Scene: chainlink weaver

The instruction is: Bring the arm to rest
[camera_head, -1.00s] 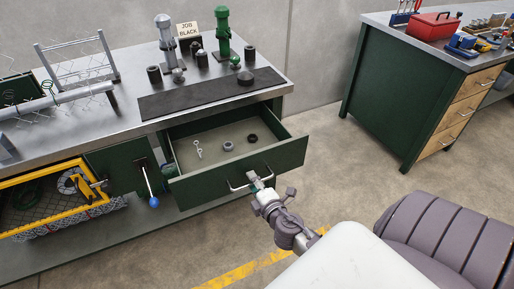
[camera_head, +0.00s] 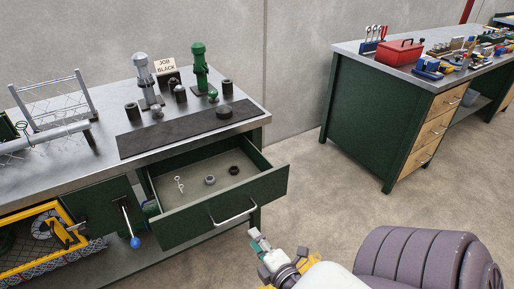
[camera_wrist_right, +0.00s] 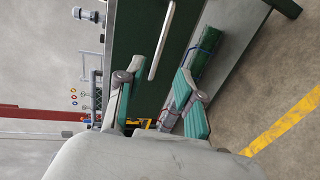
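My right gripper (camera_head: 258,240) is in front of the open green drawer (camera_head: 222,211), apart from its metal handle (camera_head: 234,212). In the right wrist view my right gripper (camera_wrist_right: 156,92) shows two teal-padded fingers spread apart with nothing between them. The drawer handle (camera_wrist_right: 162,42) shows beyond the fingertips there. The drawer stands pulled out from the bench and holds a small light hook-like part (camera_head: 179,184), a grey ring (camera_head: 210,180) and a black ring (camera_head: 234,170). My left gripper is not in view.
The metal bench top (camera_head: 100,158) carries a black mat (camera_head: 190,128), a grey and a green press-like tool, and a "JOB BLACK" sign (camera_head: 166,67). A yellow-framed bin (camera_head: 40,240) and blue-knobbed lever (camera_head: 135,242) are lower left. A second bench (camera_head: 370,120) stands right, with open floor between.

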